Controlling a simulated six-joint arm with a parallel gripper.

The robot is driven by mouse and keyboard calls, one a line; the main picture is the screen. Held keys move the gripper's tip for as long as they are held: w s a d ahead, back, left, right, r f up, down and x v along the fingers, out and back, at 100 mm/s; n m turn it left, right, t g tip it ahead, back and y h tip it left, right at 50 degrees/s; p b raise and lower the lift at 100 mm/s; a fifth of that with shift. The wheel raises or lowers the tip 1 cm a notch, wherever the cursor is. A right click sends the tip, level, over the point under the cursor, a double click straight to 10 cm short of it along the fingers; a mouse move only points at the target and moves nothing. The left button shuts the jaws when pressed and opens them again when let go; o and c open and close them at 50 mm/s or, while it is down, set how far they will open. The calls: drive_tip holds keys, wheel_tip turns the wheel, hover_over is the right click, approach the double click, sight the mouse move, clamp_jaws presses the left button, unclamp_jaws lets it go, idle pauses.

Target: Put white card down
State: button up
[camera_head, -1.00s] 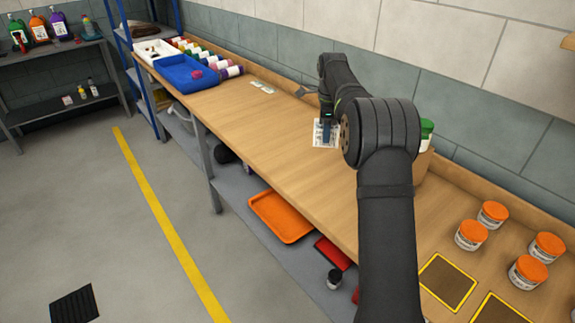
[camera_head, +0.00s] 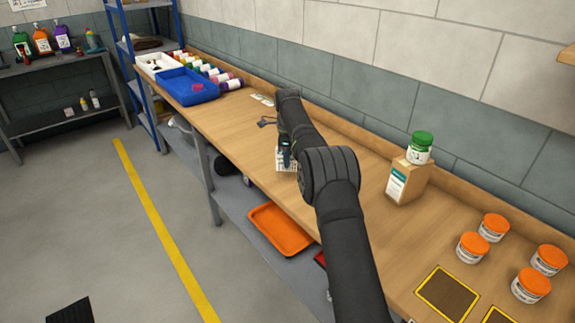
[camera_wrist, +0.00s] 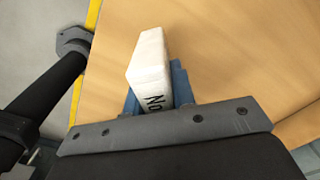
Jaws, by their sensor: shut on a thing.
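The white card (camera_wrist: 150,70) is a thick white piece with black lettering, partly reading "No". It stands between the blue fingers of my gripper (camera_wrist: 157,92) in the wrist view, and the gripper is shut on it. In the head view my gripper (camera_head: 286,153) is over the middle of the wooden bench (camera_head: 240,130), and the printed white card (camera_head: 281,165) shows beside the fingers. My arm covers part of it. I cannot tell whether the card touches the bench.
Two small pale cards (camera_head: 262,99) lie farther back. A blue tray (camera_head: 188,88) and rolls stand at the far end. A brown box (camera_head: 407,181) carries a green-lidded jar (camera_head: 420,147). Several orange-lidded jars (camera_head: 472,247) stand near right. Bench left of my gripper is clear.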

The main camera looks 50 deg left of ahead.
drive_tip(key=shift+f, duration=1.45)
drive_tip(key=shift+f, duration=0.1)
drive_tip(key=o, duration=1)
drive_tip(key=shift+f, duration=0.1)
wheel_tip(320, 180, up, 12)
drive_tip(key=shift+r, duration=0.2)
drive_tip(key=shift+f, duration=0.1)
drive_tip(key=shift+f, duration=4.45)
